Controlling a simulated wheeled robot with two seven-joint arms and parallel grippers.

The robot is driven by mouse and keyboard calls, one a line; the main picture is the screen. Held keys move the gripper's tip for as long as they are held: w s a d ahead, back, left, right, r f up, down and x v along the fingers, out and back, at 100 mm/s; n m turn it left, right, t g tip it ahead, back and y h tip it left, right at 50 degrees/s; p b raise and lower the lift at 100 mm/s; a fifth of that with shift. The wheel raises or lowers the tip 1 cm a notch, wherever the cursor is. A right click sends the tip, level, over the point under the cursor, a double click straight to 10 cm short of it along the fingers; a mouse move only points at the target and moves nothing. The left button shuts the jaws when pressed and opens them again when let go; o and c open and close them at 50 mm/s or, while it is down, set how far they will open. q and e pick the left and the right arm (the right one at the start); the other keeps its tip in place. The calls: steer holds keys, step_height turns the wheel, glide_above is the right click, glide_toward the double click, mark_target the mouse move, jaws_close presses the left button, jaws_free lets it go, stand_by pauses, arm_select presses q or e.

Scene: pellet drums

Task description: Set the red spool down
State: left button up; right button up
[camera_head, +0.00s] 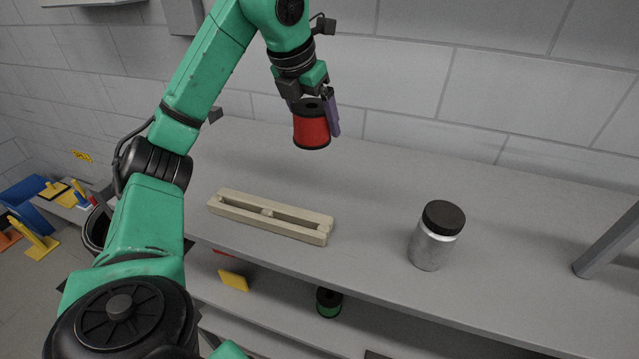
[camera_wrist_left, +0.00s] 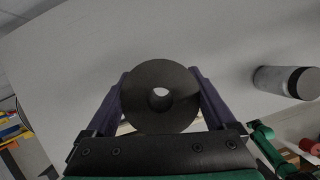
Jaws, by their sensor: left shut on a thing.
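The red spool (camera_head: 311,130) with black end flanges is held upright between the fingers of my left gripper (camera_head: 316,104), in the air over the back of the grey bench (camera_head: 370,189). In the left wrist view the spool's black round end (camera_wrist_left: 160,96) with its centre hole sits between the two purple fingers of my left gripper (camera_wrist_left: 161,95). The spool's red side is hidden there. My right gripper is not in view.
A beige slotted wooden rack (camera_head: 270,215) lies on the bench below the spool. A grey jar with a black lid (camera_head: 436,236) stands to the right. A green spool (camera_head: 328,303) stands on the lower shelf. A grey post (camera_head: 608,243) rises at the right.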

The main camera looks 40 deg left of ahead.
mark_target(304, 141)
arm_select(q)
steer(key=f, duration=0.4)
steer(key=w+f, duration=0.1)
steer(key=f, duration=0.4)
steer(key=f+b, duration=0.1)
steer(key=f, duration=0.3)
steer(key=shift+w+a+f, duration=0.15)
steer(key=shift+w+f, duration=0.1)
steer(key=shift+s+f, duration=0.25)
steer(key=shift+s, duration=0.05)
steer(key=shift+w+f, duration=0.2)
steer(key=o, duration=1.2)
steer(key=shift+w, duration=0.15)
steer(key=v, duration=1.2)
steer(key=shift+r, duration=0.2)
